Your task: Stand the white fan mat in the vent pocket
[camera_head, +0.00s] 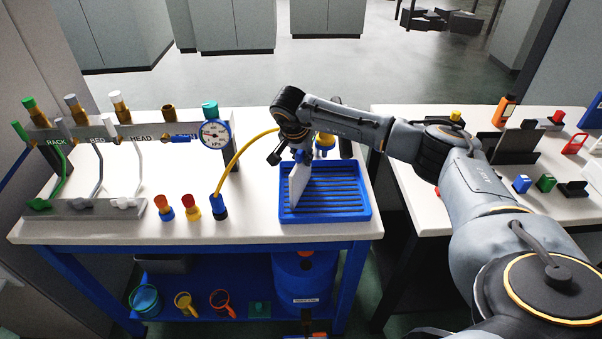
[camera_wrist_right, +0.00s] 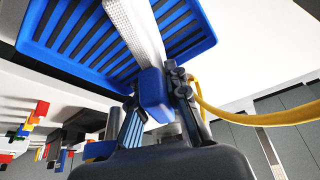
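A thin white panel with a blue grip block, which looks like the white fan mat (camera_head: 298,184), is in my right gripper (camera_head: 302,156). It hangs steeply, slightly tilted, over the blue slatted tray (camera_head: 349,211). The right wrist view shows the fingers (camera_wrist_right: 155,100) closed on the blue block, with the white mesh-like panel (camera_wrist_right: 134,24) reaching towards the slats. I cannot tell whether its lower edge touches the tray. My left gripper is not in view. I cannot tell which thing is the vent pocket.
A yellow hose (camera_head: 240,156) arches left of the gripper. A gauge (camera_head: 214,134) and valve rack (camera_head: 130,133) stand at the left. Small fittings (camera_head: 192,206) stand left of the tray. The right bench (camera_head: 425,170) holds a dark stand (camera_head: 515,146) and several small coloured items.

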